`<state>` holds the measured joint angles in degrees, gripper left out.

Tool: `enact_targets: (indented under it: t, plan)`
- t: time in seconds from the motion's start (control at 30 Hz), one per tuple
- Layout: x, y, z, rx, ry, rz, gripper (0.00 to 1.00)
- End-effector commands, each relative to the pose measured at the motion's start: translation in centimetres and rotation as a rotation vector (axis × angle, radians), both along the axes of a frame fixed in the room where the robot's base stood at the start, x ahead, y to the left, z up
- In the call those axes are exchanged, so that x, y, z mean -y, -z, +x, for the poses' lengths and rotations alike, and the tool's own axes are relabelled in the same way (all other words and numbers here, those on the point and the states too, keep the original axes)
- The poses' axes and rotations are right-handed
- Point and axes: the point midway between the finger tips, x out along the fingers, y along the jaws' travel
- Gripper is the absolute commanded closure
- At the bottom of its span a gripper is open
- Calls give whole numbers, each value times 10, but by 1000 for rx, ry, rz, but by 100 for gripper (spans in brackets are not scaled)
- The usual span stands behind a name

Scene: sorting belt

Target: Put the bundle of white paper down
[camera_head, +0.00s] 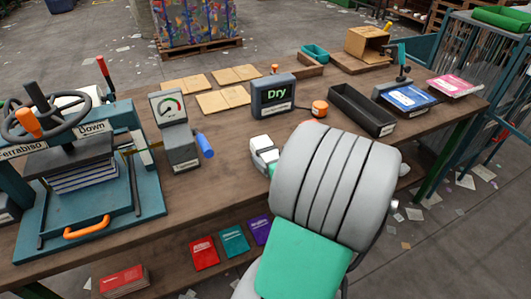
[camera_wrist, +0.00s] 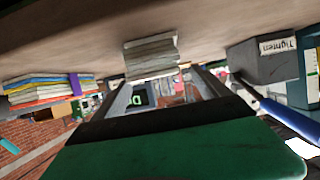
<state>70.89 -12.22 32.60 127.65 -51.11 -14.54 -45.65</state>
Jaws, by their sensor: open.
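The bundle of white paper (camera_wrist: 152,55) shows in the wrist view as a small stack of pale sheets against the brown tabletop. It lies at the tips of my gripper (camera_wrist: 160,80), whose two grey fingers are spread apart. I cannot tell whether either finger still touches it. In the head view a small white block (camera_head: 261,142) shows at the end of my arm on the workbench (camera_head: 225,130). My arm covers most of that spot, and I cannot tell the paper from my gripper there.
A gauge box (camera_head: 183,148) with a blue handle stands left of my gripper. Behind are a "Dry" display (camera_head: 273,97), an orange knob (camera_head: 320,108) and a black tray (camera_head: 360,112). A press (camera_head: 88,205) fills the left end. Some bare wood lies in front.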

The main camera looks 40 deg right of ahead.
Motion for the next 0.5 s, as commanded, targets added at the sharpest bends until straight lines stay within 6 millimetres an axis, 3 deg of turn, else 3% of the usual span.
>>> enact_targets:
  t: [0.23, 0.5]
  plan:
    - [12, 16, 38, -1, -4, 3, 15]
    - [16, 18, 41, 0, 3, 0, 15]
